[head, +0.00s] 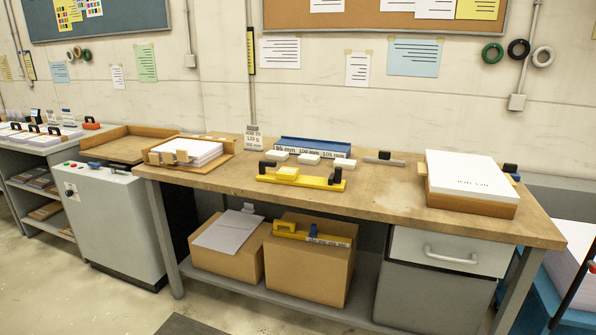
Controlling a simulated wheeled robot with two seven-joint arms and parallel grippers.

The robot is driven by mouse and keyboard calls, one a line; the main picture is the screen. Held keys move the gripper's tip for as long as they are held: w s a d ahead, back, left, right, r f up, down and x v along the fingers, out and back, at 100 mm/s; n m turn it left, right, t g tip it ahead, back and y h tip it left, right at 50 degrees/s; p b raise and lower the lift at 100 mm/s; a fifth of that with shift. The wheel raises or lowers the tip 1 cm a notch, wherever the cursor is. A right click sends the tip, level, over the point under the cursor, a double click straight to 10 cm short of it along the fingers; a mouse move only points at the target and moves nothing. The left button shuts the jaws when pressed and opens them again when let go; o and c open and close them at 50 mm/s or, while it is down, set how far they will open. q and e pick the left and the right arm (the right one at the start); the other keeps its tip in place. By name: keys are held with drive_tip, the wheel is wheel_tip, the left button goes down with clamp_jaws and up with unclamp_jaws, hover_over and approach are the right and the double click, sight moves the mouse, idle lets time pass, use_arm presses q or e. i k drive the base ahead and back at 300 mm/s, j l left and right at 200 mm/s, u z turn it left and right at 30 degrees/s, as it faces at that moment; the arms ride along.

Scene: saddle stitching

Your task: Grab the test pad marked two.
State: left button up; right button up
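Three small white pads lie in a row on the wooden workbench (390,190): a left pad (277,155), a middle pad (308,158) and a right pad (344,163). Any numbers on them are too small to read, so I cannot tell which is marked two. They lie in front of a blue rack (315,146) with labels that seem to read 95 mm, 100 mm and 105 mm. A yellow tool (315,181) with black handles lies in front of the pads. Neither of my grippers is in view.
A white paper stack (465,174) in a brown tray stands at the right. A paper tray (192,153) stands at the left. A grey tool (383,160) with a black knob lies right of the pads. The bench's front middle is clear. Boxes (310,275) sit below.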

sight(346, 165)
drive_tip(key=i, duration=0.8)
drive_tip(key=i+z, duration=0.1)
drive_tip(key=i, duration=0.65)
drive_tip(key=i+j, duration=0.15)
drive_tip(key=i, duration=0.65)
drive_tip(key=l+z, duration=0.05)
